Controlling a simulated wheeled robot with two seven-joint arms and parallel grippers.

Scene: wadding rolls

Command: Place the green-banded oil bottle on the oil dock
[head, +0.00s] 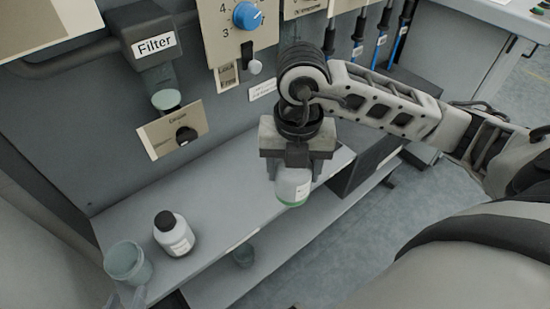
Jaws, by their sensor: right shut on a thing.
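My right gripper (297,167) points down and is shut on the green-banded oil bottle (293,187). The bottle is pale, with a white label and a green band at its bottom; its top is hidden by the gripper. It hangs near the front edge of the grey shelf (225,219); whether it touches anything is not clear. I cannot pick out an oil dock by any label or shape.
A white bottle with a black cap (174,236) stands on the shelf's left part, beside a translucent cup (127,264). The shelf between is clear.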

